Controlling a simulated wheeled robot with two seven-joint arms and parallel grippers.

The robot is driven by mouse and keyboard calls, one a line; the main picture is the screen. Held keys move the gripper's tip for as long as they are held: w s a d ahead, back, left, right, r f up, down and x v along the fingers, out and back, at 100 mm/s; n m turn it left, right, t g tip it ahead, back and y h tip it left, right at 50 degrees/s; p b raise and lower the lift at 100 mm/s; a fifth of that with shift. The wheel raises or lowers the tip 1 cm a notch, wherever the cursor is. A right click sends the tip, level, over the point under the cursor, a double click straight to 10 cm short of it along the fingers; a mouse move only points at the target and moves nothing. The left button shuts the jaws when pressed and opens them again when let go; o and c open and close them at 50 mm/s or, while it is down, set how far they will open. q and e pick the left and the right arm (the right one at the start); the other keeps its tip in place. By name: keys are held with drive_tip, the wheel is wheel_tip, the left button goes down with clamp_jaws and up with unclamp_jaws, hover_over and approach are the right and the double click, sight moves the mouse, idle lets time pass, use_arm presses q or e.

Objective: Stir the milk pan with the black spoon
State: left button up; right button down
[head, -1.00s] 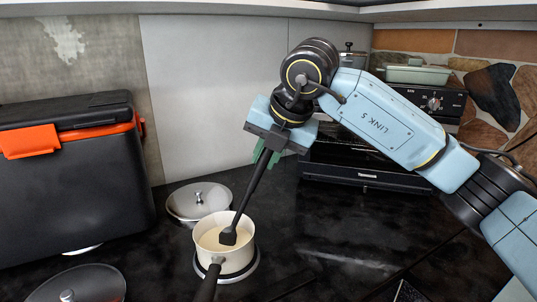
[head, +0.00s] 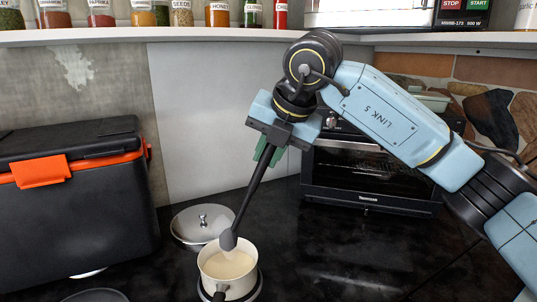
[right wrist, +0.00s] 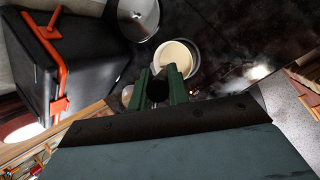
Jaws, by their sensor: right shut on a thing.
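The cream milk pan (head: 207,272) stands on the dark worktop with pale milk (head: 232,266) inside; its dark handle points toward me. My right gripper (head: 268,152) is shut on the handle of the black spoon (head: 250,198), above and behind the pan. The spoon slants down to the left. My left gripper is out of view.
A metal lid (head: 190,222) lies behind the pan, and another lid (head: 95,296) is at the bottom left. A black cool box (head: 75,215) with orange trim stands left. A toaster oven (head: 370,180) is behind right. A shelf (head: 180,34) with several jars runs above.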

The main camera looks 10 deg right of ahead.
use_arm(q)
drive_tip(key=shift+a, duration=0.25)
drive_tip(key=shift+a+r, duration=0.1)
use_arm(e)
drive_tip(key=shift+r, duration=0.1)
